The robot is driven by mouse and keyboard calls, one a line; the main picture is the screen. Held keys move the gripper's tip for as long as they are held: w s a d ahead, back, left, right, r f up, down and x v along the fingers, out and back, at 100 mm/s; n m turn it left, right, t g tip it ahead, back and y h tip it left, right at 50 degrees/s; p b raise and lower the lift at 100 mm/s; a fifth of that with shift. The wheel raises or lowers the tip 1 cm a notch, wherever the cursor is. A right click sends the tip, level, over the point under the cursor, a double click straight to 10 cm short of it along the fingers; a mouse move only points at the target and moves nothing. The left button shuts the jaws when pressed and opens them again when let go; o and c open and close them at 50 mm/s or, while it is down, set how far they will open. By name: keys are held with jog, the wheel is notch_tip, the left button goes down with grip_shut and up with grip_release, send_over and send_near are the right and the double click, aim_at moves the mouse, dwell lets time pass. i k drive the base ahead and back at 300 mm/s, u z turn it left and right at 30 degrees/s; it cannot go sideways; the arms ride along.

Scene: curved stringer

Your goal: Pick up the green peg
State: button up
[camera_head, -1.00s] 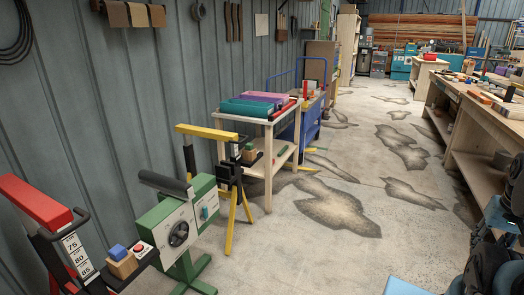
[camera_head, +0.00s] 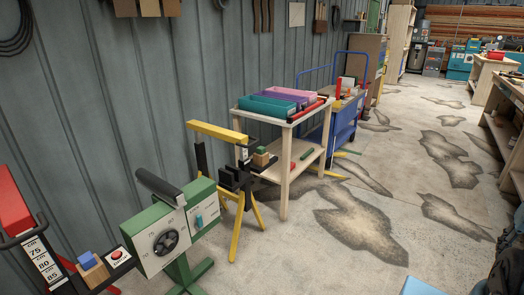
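A small dark green piece (camera_head: 306,153) lies on the lower shelf of the wooden table (camera_head: 284,190). It may be the green peg, but it is too small to be sure. A small red piece (camera_head: 293,165) lies near it. My gripper is not seen; only dark parts, likely of my arm, show at the lower right edge.
Teal and purple trays (camera_head: 272,105) sit on the table top. A yellow stand (camera_head: 218,132), a green machine (camera_head: 165,238) and a red-topped stand (camera_head: 12,205) line the left wall. A blue cart (camera_head: 343,125) stands behind the table. The stained floor (camera_head: 345,265) is open to the right.

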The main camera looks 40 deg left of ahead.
aim_at(260, 150)
jog(key=u, duration=0.4)
jog(key=i, duration=0.95)
jog(key=u, duration=1.1)
jog(key=i, duration=0.7)
jog(key=u, duration=0.5)
